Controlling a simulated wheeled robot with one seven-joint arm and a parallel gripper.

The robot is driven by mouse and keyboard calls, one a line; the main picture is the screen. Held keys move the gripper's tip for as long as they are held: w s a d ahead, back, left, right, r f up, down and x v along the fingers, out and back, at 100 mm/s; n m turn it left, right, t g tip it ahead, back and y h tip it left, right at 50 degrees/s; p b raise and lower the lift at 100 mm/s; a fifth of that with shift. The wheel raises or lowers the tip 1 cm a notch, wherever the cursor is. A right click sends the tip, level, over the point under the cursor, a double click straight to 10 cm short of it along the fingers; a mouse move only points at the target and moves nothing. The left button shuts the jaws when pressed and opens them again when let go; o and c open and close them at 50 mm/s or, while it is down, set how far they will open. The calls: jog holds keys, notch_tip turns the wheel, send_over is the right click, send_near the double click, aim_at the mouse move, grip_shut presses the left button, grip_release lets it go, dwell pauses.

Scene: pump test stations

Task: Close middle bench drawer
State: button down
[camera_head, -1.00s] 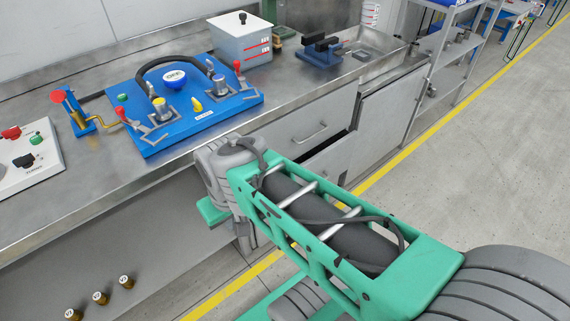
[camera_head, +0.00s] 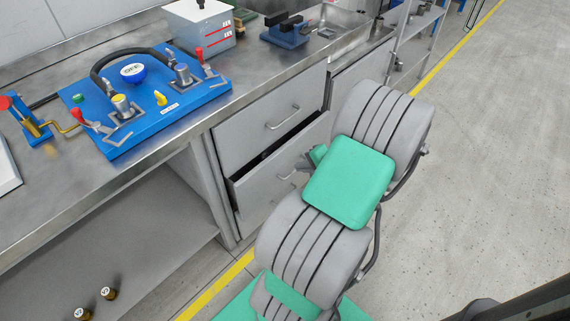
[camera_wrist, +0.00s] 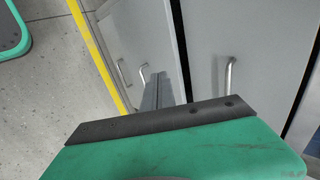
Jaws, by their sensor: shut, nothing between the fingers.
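The middle bench drawer (camera_head: 262,187) is a grey front with a bar handle, standing partly out under the top drawer (camera_head: 262,118). A dark gap shows above its front. In the wrist view, the middle drawer front (camera_wrist: 147,35) shows its handle beside my fingers. My gripper (camera_head: 302,164) is shut and empty at the drawer's right part, partly hidden by my own arm. In the wrist view, my gripper (camera_wrist: 158,78) points at the middle drawer front close to its handle. I cannot tell if it touches.
The steel bench top (camera_head: 60,190) carries a blue pump test board (camera_head: 170,118), a white box (camera_head: 200,28) and a blue vise (camera_head: 285,32). A shelf rack (camera_head: 405,45) stands farther back. The floor (camera_head: 480,150) to the right is clear, with a yellow line.

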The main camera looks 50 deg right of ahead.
aim_at(271, 162)
jog(key=x, duration=0.4)
jog(key=w+r+b+x, duration=0.1)
jog(key=x, duration=0.3)
jog(key=b+x, duration=0.1)
jog(key=x, duration=0.3)
jog(key=shift+w+a+r, duration=0.15)
jog(key=shift+w+r, duration=0.1)
jog(key=shift+r, duration=0.1)
jog(key=shift+w, duration=0.35)
jog(key=shift+r, duration=0.1)
